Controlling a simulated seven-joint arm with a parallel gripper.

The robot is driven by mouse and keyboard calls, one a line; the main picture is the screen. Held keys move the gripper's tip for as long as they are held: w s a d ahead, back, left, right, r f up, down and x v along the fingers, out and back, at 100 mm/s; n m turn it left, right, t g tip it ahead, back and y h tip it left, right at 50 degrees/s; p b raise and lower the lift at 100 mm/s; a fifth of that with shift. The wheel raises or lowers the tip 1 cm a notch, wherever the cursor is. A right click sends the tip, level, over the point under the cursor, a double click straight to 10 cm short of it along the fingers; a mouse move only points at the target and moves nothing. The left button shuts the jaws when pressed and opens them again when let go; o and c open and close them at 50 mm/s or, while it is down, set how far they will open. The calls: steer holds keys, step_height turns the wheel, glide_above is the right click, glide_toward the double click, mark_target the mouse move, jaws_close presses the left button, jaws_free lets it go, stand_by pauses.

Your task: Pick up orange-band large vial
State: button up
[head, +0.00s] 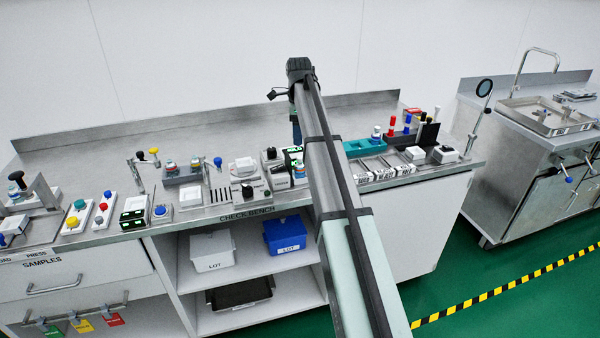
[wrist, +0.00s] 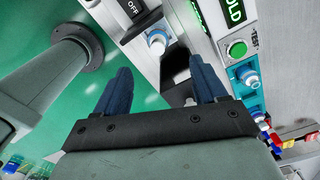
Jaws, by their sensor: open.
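My gripper (wrist: 163,82) is open in the wrist view, with two dark blue fingers apart and nothing between them. I cannot make out an orange band clearly on any of these vials. In the head view my arm hides part of the bench.
A fixture with a lit green HOLD display (wrist: 232,12) and a green button (wrist: 237,49) stands close to the right finger. Several small devices crowd the steel bench (head: 240,130). Red and blue items (head: 406,120) stand right of the rack.

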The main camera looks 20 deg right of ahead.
mark_target(299, 161)
step_height(299, 161, down, 8)
steer(key=shift+r, duration=0.1)
steer(key=shift+s+a+f, duration=0.1)
steer(key=shift+s+f, duration=0.05)
steer(key=shift+f, duration=1.15)
steer(key=shift+s+f, duration=0.1)
steer(key=shift+f, duration=1.15)
steer(key=c, duration=1.2)
steer(key=shift+c, duration=0.2)
